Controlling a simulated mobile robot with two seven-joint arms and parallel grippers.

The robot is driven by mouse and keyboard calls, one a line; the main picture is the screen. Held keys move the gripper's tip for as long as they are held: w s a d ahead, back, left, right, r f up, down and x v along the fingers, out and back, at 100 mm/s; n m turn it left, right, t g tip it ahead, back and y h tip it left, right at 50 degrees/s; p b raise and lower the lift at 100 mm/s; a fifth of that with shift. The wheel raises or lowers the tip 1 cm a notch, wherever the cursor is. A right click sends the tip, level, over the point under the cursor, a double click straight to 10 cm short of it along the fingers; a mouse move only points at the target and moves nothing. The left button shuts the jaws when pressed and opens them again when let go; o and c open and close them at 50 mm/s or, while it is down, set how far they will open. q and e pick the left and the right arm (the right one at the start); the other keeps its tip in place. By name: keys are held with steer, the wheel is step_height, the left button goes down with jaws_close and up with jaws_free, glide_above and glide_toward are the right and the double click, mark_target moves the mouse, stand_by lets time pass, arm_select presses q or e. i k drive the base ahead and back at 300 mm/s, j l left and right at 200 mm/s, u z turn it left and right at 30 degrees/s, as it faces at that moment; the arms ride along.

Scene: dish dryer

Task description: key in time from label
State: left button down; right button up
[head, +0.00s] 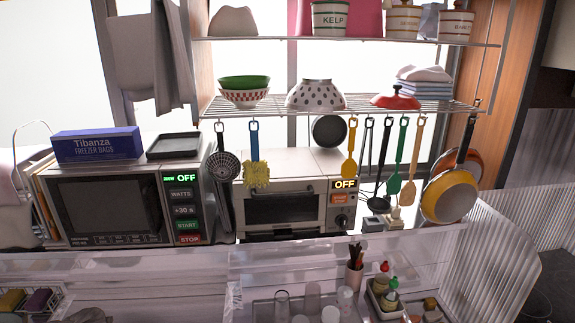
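A microwave (110,208) stands at the left with its door shut. Its control panel (182,210) faces me on the right side. The green display (187,178) reads OFF. Below it are the keys WATTS (181,194), +30 s (183,210), START (187,225) and STOP (190,239). I cannot make out a label with a time. Neither of my grippers is in view.
A freezer bag box (97,145) and a dark tray (174,146) lie on the microwave. A toaster oven (285,208), also reading OFF, stands to its right. Utensils hang from the wire shelf (370,103). Glasses and bottles (391,296) stand at the front.

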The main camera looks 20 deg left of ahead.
mark_target(189, 207)
steer(key=u, duration=1.3)
